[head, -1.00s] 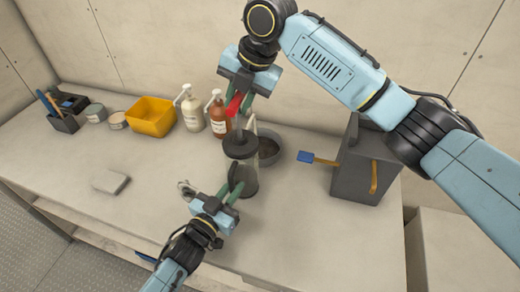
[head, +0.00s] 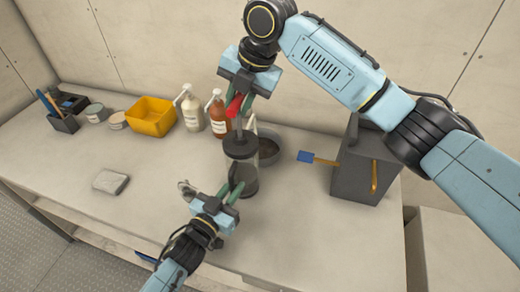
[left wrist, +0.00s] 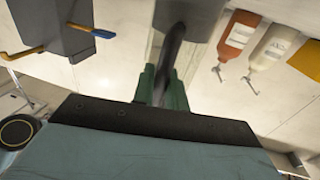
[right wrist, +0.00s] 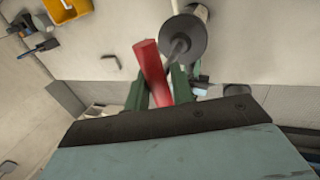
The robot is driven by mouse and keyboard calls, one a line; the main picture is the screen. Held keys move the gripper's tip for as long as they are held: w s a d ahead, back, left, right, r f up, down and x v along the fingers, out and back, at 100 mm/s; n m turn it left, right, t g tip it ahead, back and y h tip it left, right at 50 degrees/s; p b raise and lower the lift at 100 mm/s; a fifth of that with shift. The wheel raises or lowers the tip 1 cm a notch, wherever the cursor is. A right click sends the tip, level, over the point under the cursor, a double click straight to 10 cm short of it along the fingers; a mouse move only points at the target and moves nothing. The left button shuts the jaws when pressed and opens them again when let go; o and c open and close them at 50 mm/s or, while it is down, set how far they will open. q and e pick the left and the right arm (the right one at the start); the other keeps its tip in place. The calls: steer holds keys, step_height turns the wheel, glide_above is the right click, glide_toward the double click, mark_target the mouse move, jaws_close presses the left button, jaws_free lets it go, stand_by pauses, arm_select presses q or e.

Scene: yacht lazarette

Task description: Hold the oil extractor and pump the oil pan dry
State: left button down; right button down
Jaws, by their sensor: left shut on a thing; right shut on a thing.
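My right gripper (head: 243,102) is shut on the red pump handle (head: 233,106), above the cap; the handle also shows in the right wrist view (right wrist: 150,68). The rod is partly out of the cap. The dark round oil pan (head: 269,155) sits behind and right of the extractor, partly hidden; its oil level cannot be told.
White (head: 191,112) and brown (head: 218,118) pump bottles stand behind left, beside a yellow bin (head: 151,116). A grey box (head: 362,170) stands right, near a blue-ended tool (head: 306,156). A grey block (head: 110,181) lies left. The front left of the bench is mostly clear.

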arm_select(q)
steer(key=shift+f, duration=0.1)
arm_select(e)
steer(key=shift+d+f, duration=0.1)
steer(key=shift+f, duration=3.05)
steer(key=c, duration=1.2)
jaws_free()
steer(key=shift+r, duration=0.1)
steer(key=shift+o, duration=0.2)
steer(key=shift+r, duration=0.1)
steer(key=shift+r, duration=3.45)
